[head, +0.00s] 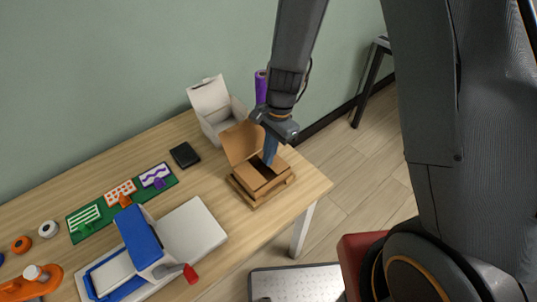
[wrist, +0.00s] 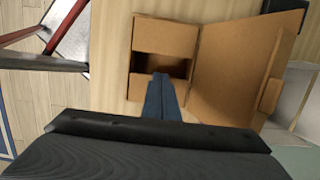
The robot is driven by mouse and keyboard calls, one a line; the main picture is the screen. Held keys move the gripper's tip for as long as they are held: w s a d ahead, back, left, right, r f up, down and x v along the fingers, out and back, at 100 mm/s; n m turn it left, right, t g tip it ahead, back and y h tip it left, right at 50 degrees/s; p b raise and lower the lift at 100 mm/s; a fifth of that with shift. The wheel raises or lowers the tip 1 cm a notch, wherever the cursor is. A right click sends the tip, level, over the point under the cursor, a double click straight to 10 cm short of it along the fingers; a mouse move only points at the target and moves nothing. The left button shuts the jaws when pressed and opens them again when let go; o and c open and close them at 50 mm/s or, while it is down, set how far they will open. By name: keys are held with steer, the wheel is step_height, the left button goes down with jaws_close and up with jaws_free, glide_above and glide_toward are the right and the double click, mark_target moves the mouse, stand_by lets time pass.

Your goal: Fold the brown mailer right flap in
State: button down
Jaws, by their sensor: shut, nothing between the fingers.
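The brown mailer (head: 262,190) is an open cardboard box near the table's right end, with its lid (head: 240,142) standing up at the back. In the wrist view the lid (wrist: 235,70) is to the right of the box. One side flap (wrist: 165,36) lies inward over the opening at the top of that view. The opposite flap (wrist: 142,88), on the head view's right, also appears to lean inward, partly hidden by my gripper. A dark gap shows between them. My gripper (head: 269,160) is shut and empty, pointing down at the right flap; contact is unclear.
A blue-and-white press (head: 140,245) stands at the front left.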

steer(key=shift+d, duration=0.1)
steer(key=shift+w+d+r+p, duration=0.25)
steer(key=shift+w+d+p, duration=0.15)
steer(key=shift+d, duration=0.15)
step_height(320, 180, up, 4)
steer(key=p, duration=0.4)
steer(key=shift+s+r, duration=0.1)
steer(key=shift+r, duration=0.15)
step_height(320, 180, up, 10)
steer(key=b, duration=0.3)
steer(key=shift+f, duration=0.25)
steer(key=s+d+n+t+h+b, duration=0.1)
steer(key=s+d+n+b, duration=0.1)
steer(key=d+n, duration=0.3)
steer(key=s+d+f+n+t+b, duration=0.1)
steer(key=s+d+n+b, duration=0.2)
steer(key=d, duration=0.6)
steer(key=s+n, duration=0.2)
steer(key=shift+d+f+n+t+h, duration=0.2)
steer(key=shift+d+n+t+h, duration=0.1)
steer(key=shift+n+h, duration=0.1)
steer(key=shift+a, duration=0.1)
